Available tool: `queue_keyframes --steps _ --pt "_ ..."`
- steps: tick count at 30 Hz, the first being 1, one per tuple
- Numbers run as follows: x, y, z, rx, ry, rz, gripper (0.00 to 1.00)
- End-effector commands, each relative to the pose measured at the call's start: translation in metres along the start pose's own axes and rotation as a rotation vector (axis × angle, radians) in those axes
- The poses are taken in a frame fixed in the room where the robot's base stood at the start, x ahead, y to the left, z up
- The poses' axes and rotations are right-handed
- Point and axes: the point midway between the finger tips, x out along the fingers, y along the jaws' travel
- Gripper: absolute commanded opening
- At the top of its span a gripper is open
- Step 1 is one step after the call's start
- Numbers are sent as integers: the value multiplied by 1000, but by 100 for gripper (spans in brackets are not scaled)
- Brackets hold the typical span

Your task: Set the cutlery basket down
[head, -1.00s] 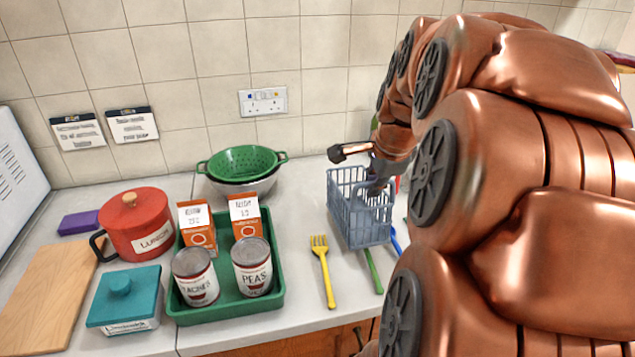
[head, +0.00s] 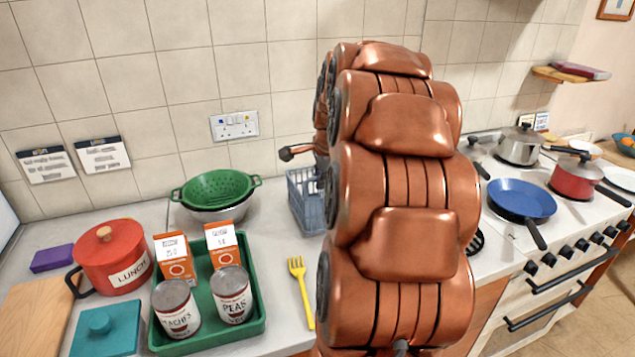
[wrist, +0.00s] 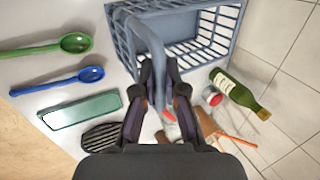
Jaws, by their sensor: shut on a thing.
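The blue-grey cutlery basket (head: 304,205) stands out at the left edge of my arm in the head view, its right part hidden behind the arm. In the wrist view the basket (wrist: 208,40) fills the top, with its lattice walls and empty-looking inside showing. My gripper (wrist: 157,88) is shut on the basket's arched handle. In the head view the gripper itself is hidden behind my arm. I cannot tell whether the basket touches the counter.
A yellow fork (head: 301,290) lies in front of the basket; a green colander (head: 216,190) and green tray (head: 258,330) are left. The wrist view shows a green spoon (wrist: 72,43), blue spoon (wrist: 88,75) and bottle (wrist: 235,90) nearby. A stove (head: 560,225) stands right.

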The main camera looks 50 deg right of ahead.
Motion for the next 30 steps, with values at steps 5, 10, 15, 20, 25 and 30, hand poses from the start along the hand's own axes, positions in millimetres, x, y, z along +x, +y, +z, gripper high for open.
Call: queue_keyframes --steps 5,10,15,20,25,30 --pt "9 -16 0 0 -1 4 0" --pt "12 -20 0 1 0 2 0" --pt "20 -16 0 1 -1 5 0" --pt "37 -8 1 1 -2 7 0" --pt "45 -6 0 0 -1 3 0" --pt "45 -6 0 0 0 3 15"
